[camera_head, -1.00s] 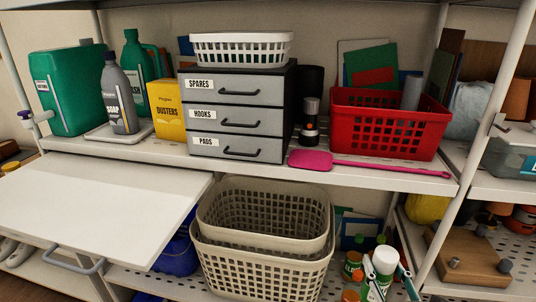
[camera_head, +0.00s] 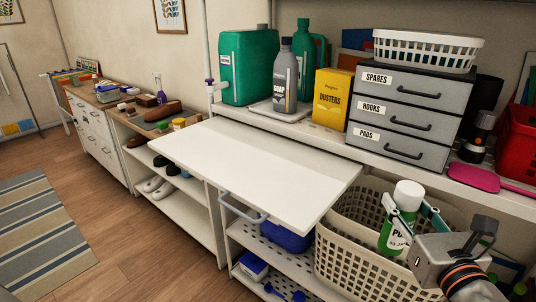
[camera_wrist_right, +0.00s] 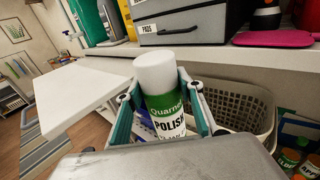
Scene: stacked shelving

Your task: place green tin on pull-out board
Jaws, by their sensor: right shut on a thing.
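The green tin (camera_head: 396,226) is a green can with a white cap and a white label band. My right gripper (camera_head: 408,214) is shut on it and holds it upright, in front of the cream baskets. In the right wrist view the tin (camera_wrist_right: 164,108) stands between the two fingers and its label reads "POLISH". The pull-out board (camera_head: 255,172) is a bare white panel sticking out from the shelf, left of the tin, with a grey handle at its front edge. It also shows at the left of the wrist view (camera_wrist_right: 75,90). My left gripper is not in view.
Cream stacked baskets (camera_head: 345,262) sit below and behind the tin. Above the board, the shelf holds a grey drawer unit (camera_head: 408,112), a yellow dusters box (camera_head: 333,98), a soap bottle (camera_head: 285,82) and a pink dustpan-like item (camera_head: 473,177).

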